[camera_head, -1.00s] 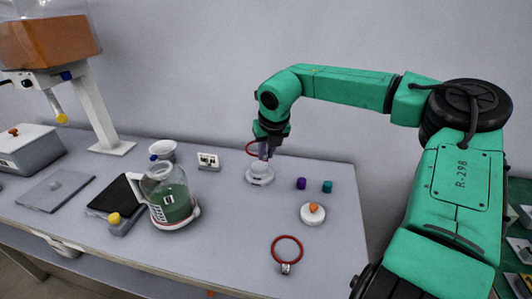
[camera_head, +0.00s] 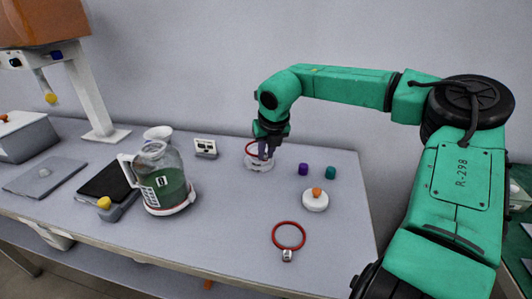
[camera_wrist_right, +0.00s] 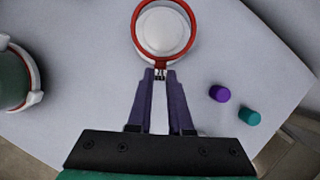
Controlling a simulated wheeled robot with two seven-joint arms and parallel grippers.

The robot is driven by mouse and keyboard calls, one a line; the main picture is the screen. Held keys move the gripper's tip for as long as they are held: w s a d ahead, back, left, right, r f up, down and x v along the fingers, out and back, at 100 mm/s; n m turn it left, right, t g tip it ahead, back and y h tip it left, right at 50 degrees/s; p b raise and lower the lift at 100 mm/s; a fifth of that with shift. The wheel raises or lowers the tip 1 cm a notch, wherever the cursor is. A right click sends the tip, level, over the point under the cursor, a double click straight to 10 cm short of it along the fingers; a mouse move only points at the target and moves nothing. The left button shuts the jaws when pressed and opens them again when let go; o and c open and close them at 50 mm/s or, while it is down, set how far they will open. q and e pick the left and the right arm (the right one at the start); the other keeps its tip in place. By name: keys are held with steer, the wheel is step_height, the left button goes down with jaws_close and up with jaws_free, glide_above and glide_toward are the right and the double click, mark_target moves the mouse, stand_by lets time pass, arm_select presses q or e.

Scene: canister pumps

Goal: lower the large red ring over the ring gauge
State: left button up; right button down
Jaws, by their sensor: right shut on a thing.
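My right gripper (camera_head: 265,156) is shut on the small tab of a red ring (camera_head: 250,148), at the table's far side. The white round ring gauge (camera_head: 259,164) stands below it. In the right wrist view the fingertips (camera_wrist_right: 160,76) pinch the tab, and the red ring (camera_wrist_right: 137,36) frames the gauge's white disc (camera_wrist_right: 164,31). In the head view the ring appears slightly above the gauge's base; whether they touch is unclear. A second red ring (camera_head: 302,240) with a small tab lies near the table's front edge. My left gripper is out of view.
Purple (camera_head: 303,169) and teal (camera_head: 330,173) caps stand right of the gauge. A white disc with an orange knob (camera_head: 315,201) is nearer. A glass jug of green liquid (camera_head: 166,188) and a small display (camera_head: 205,148) stand left. The table between jug and gauge is clear.

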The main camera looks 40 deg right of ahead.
stand_by(0.6)
steer(key=shift+f+b, duration=0.15)
steer(key=shift+b, duration=0.15)
steer(key=shift+f+b, duration=0.4)
steer(key=shift+f+b, duration=1.4)
steer(key=shift+f, duration=0.1)
stand_by(0.8)
steer(key=shift+c, duration=1.4)
jaws_free()
